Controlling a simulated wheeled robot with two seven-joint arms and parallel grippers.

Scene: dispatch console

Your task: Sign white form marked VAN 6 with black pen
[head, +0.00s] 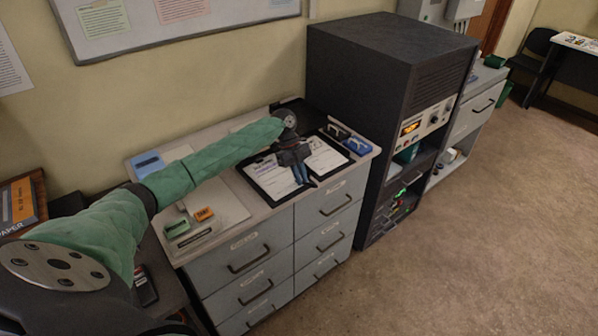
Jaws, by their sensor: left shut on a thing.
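White forms on black boards lie on the grey cabinet top; one paper (272,181) shows left of my left gripper (303,181) and one (326,161) right of it. Their print is too small to read, so I cannot tell which is marked VAN 6. My left gripper points down over the papers, shut on a thin dark thing that looks like the black pen. The gripper and wrist hide most of the pen, and I cannot tell whether its tip touches paper. My right gripper is out of view.
Green and orange blocks (203,214) sit on a tray at the cabinet's left front. A blue item (148,164) lies at the back left, and a blue stamp-like item (358,146) at the right. A tall dark rack (350,75) stands close to the right.

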